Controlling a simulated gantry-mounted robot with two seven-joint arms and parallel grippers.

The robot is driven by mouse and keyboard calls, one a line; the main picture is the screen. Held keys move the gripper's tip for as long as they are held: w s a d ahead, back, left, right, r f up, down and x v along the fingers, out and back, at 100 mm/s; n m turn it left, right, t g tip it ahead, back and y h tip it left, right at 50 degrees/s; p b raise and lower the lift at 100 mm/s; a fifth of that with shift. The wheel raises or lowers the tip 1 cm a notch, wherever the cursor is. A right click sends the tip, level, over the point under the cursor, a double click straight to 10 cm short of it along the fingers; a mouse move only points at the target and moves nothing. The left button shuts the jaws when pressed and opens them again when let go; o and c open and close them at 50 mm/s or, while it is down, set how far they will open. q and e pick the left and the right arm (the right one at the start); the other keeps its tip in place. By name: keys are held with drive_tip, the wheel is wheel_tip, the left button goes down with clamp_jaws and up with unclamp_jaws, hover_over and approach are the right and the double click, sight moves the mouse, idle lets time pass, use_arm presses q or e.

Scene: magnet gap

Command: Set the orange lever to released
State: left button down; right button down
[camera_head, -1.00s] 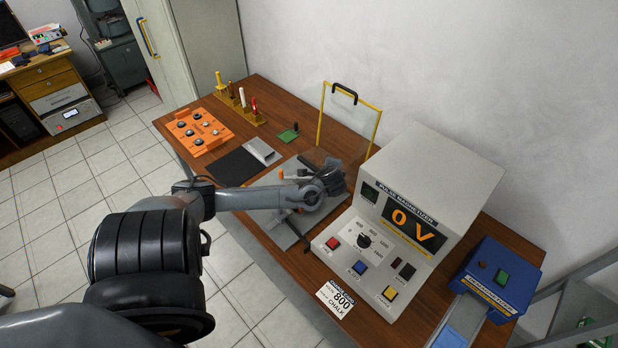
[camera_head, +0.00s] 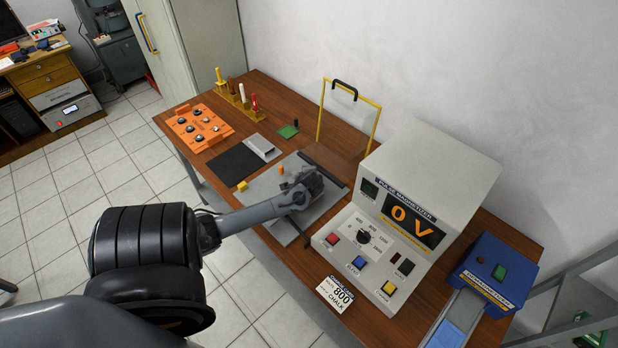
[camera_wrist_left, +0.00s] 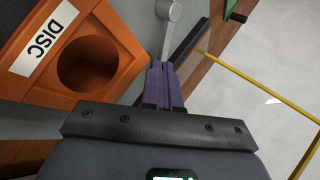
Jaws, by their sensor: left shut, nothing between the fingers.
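A small upright orange piece (camera_head: 281,171), perhaps the lever's handle, stands on the grey plate (camera_head: 262,196) just left of my left gripper (camera_head: 308,184) in the head view. The gripper partly covers the plate's fixture. In the left wrist view my purple fingers (camera_wrist_left: 160,75) are shut and empty. A grey bar with a rounded end (camera_wrist_left: 172,12) lies just beyond their tips; I cannot tell whether they touch. An orange block (camera_wrist_left: 85,60) with a round hole and a DISC label is left of the fingers. My right gripper is not in view.
The pulse magnetizer (camera_head: 415,200), reading 0 V, stands right of the gripper. A yellow-framed clear guard (camera_head: 350,115) stands behind. A small yellow block (camera_head: 242,185), a black mat (camera_head: 235,163) and an orange tray (camera_head: 197,128) are to the left.

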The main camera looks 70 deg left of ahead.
use_arm(q)
drive_tip(key=shift+x, duration=0.95)
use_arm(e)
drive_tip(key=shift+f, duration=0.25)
use_arm(q)
drive_tip(key=shift+w+a+n+g, duration=0.4)
drive_tip(key=shift+n+g, duration=0.2)
drive_tip(key=shift+n, duration=0.2)
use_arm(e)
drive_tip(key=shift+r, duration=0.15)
